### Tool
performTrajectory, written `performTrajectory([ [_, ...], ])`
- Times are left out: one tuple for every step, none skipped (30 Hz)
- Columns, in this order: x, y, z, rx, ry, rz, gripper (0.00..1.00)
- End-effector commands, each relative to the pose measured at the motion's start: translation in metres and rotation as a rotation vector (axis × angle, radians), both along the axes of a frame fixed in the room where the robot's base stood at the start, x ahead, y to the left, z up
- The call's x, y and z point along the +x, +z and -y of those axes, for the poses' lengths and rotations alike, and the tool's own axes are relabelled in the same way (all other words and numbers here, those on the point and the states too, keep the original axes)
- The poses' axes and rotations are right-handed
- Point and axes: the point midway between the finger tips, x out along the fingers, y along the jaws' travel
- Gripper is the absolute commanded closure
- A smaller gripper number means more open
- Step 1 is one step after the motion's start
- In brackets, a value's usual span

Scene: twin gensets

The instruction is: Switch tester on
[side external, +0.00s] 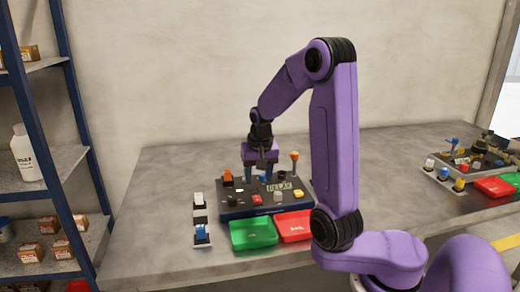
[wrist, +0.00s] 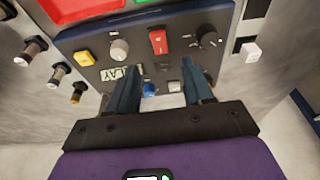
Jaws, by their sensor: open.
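The tester appears to be the dark panel box (side external: 250,211) on the table, and it fills much of the wrist view (wrist: 100,42). A red rocker switch (wrist: 158,42) sits on its panel between a white knob (wrist: 120,49) and a black knob (wrist: 207,37). The rocker's position is too small to read. My gripper (wrist: 161,68) is open and empty, pointing down over the panel, its fingertips on the near side of the red switch in the wrist view. In the side view my gripper (side external: 259,180) is over the panel's back half; contact cannot be told.
A yellow button (wrist: 85,58) and a blue button (wrist: 149,89) are on the panel. A green tray (side external: 252,234) and a red tray (side external: 295,226) stand in front. An orange-topped stick (side external: 294,158) rises at right. A blue-levered part (side external: 201,235) lies left. A second set stands far right.

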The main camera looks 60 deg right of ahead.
Motion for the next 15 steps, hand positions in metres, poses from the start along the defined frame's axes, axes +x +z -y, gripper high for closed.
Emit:
performTrajectory([
  [-0.001,0.011,-0.001,-0.003,-0.001,0.006,0.49],
  [-0.002,0.016,-0.002,-0.002,0.0,0.006,0.49],
  [-0.003,0.025,-0.003,-0.003,-0.001,0.006,0.49],
  [-0.004,0.031,-0.004,-0.004,-0.001,0.007,0.49],
  [-0.005,0.037,-0.005,-0.004,0.0,0.006,0.49],
  [-0.007,0.045,-0.007,-0.003,-0.001,0.006,0.49],
  [-0.008,0.05,-0.008,-0.003,-0.001,0.006,0.49],
  [-0.009,0.056,-0.008,-0.003,-0.001,0.006,0.49],
  [-0.01,0.063,-0.01,-0.003,-0.001,0.006,0.49],
  [-0.011,0.067,-0.011,-0.003,-0.001,0.006,0.49],
  [-0.012,0.072,-0.012,-0.002,0.0,0.005,0.49],
  [-0.013,0.077,-0.013,-0.002,0.0,0.005,0.49],
  [-0.013,0.081,-0.013,-0.002,0.0,0.004,0.49],
  [-0.014,0.084,-0.014,-0.001,0.0,0.004,0.49],
  [-0.015,0.087,-0.015,-0.001,-0.001,0.002,0.49],
])
